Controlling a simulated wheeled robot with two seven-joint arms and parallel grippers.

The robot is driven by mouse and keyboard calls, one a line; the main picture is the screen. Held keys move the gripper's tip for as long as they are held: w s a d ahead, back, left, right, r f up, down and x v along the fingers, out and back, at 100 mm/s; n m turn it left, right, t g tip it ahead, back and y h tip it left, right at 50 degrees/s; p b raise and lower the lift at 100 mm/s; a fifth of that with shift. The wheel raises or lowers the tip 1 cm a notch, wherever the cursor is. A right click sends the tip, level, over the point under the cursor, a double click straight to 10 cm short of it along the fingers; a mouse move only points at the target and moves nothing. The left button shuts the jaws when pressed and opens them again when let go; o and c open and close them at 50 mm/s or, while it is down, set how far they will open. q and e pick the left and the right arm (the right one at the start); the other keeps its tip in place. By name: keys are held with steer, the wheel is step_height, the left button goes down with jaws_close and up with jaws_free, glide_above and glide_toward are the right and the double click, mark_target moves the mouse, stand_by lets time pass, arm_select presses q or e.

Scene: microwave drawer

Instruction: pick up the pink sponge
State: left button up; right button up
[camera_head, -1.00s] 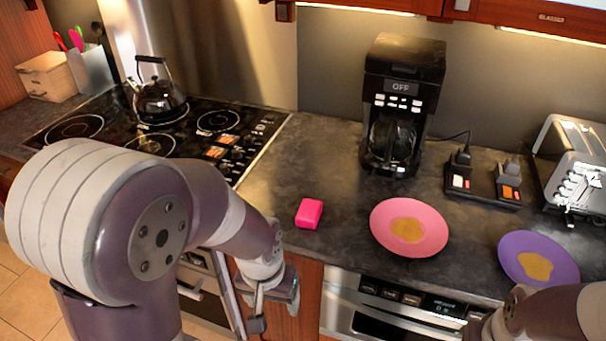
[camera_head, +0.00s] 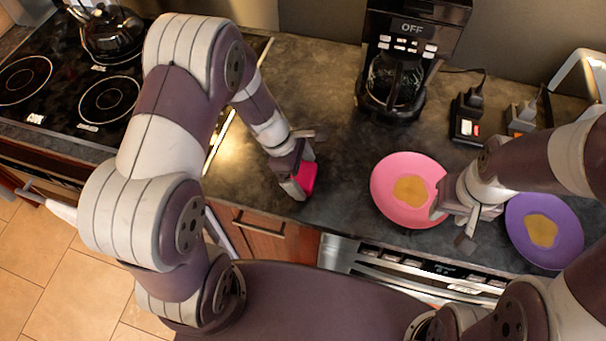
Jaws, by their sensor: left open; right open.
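The pink sponge (camera_head: 308,178) lies on the dark countertop, left of the pink plate. My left gripper (camera_head: 303,172) is over the sponge, with its fingers open around or beside it; the gripper hides part of the sponge, so I cannot tell whether they touch. My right gripper (camera_head: 468,222) is open and empty, above the counter's front between the pink plate and the purple plate, partly in front of the pink plate's right edge.
The pink plate (camera_head: 392,170) and purple plate (camera_head: 565,215) each carry a yellowish patch. A coffee maker (camera_head: 410,50) stands behind. A stove (camera_head: 50,75) with a kettle (camera_head: 108,35) is at the left. Bare counter (camera_head: 300,90) lies behind the sponge. Drawers are below the front edge.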

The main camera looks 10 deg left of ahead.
arm_select(q)
steer(key=shift+w+d+f, duration=0.1)
steer(key=shift+d+f, duration=0.05)
steer(key=shift+f, duration=0.3)
steer(key=shift+r, duration=0.1)
steer(key=c, duration=0.8)
steer(key=shift+o, duration=0.2)
